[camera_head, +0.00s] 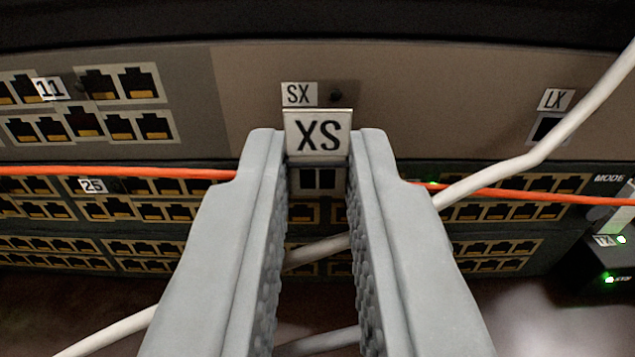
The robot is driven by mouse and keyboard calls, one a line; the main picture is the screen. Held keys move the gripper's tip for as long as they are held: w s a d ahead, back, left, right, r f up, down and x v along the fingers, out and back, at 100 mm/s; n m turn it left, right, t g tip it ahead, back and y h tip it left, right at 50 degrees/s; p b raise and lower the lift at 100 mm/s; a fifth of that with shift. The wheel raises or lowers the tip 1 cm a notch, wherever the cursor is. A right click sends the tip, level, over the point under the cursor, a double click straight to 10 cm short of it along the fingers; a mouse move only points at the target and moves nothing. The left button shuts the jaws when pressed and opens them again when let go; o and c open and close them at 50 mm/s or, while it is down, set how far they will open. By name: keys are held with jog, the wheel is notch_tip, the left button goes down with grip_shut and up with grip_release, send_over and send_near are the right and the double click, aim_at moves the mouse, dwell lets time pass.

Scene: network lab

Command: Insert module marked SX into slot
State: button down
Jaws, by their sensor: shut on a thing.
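My gripper (318,145) is shut on a small module (319,180) with two square openings on its near end. A white tag (319,134) on the module reads "XS" as seen here. The gripper and module are in front of a grey-brown switch panel. An "SX" label (299,95) on the panel shows just above and slightly left of the module's tag. Any slot under that label is hidden behind the module and its tag. I cannot tell whether the module touches the panel.
An "LX" label (556,99) sits above a dark slot (548,130) at right. A white cable (570,125) crosses the right side; an orange cable (120,171) runs across the panel. Ethernet ports (120,82) fill the left. A black box (605,262) with green lights is lower right.

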jog(key=shift+w, duration=0.25)
jog(key=c, duration=1.3)
grip_release()
jog(key=s, duration=1.2)
jog(key=shift+g, duration=0.3)
jog(key=s+r, duration=0.8)
jog(key=s, duration=0.1)
jog(key=s+r, duration=0.9)
jog(key=s, duration=0.1)
jog(key=s+r, duration=0.9)
jog(key=s, duration=0.1)
jog(key=shift+s+r, duration=0.15)
jog(key=shift+r, duration=0.1)
